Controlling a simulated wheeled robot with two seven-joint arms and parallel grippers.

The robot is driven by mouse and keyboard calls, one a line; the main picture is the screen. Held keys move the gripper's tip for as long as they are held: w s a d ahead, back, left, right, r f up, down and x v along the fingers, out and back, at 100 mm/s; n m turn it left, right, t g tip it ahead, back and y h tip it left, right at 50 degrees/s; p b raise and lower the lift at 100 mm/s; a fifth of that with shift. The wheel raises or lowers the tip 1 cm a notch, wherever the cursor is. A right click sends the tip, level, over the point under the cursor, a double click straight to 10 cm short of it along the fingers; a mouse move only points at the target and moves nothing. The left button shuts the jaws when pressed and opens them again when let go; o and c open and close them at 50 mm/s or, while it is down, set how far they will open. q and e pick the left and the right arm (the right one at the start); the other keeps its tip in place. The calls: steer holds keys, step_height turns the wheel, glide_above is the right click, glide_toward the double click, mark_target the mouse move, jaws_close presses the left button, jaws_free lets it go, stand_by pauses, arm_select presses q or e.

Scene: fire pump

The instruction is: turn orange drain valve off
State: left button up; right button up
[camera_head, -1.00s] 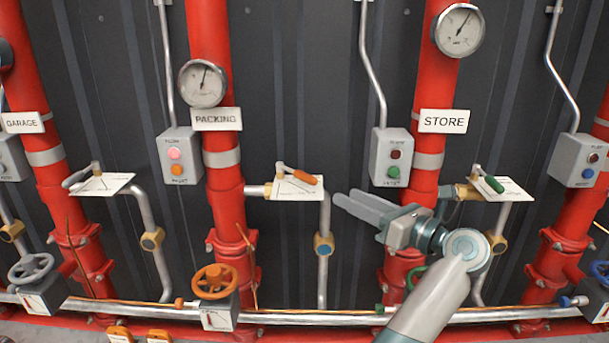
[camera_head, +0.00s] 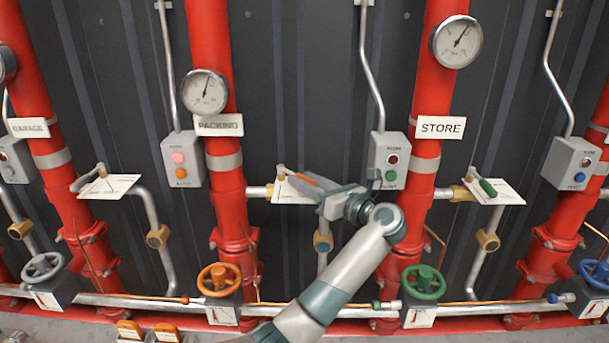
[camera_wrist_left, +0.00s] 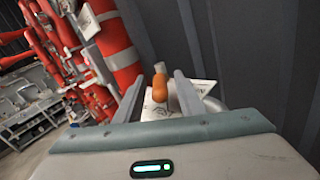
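The orange-handled lever valve (camera_head: 303,179) sits on a white placard (camera_head: 290,194) beside the red PACKING pipe, partly hidden by my left gripper (camera_head: 305,187). In the left wrist view the orange handle (camera_wrist_left: 159,90) shows between the two grey fingers of my left gripper (camera_wrist_left: 158,88). The fingers are apart, with gaps on both sides of the handle. I cannot tell whether they reach around it in depth. An orange handwheel (camera_head: 219,279) stands lower on the same pipe line. My right gripper is not in view.
A green-handled lever (camera_head: 488,187) and green handwheel (camera_head: 423,281) belong to the STORE line on the right. A grey button box (camera_head: 391,160) hangs just above my left wrist. Red vertical pipes (camera_head: 210,60) flank the lever.

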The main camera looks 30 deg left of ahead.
arm_select(q)
steer(key=shift+w+a, duration=0.1)
steer(key=shift+a, duration=0.25)
jaws_close()
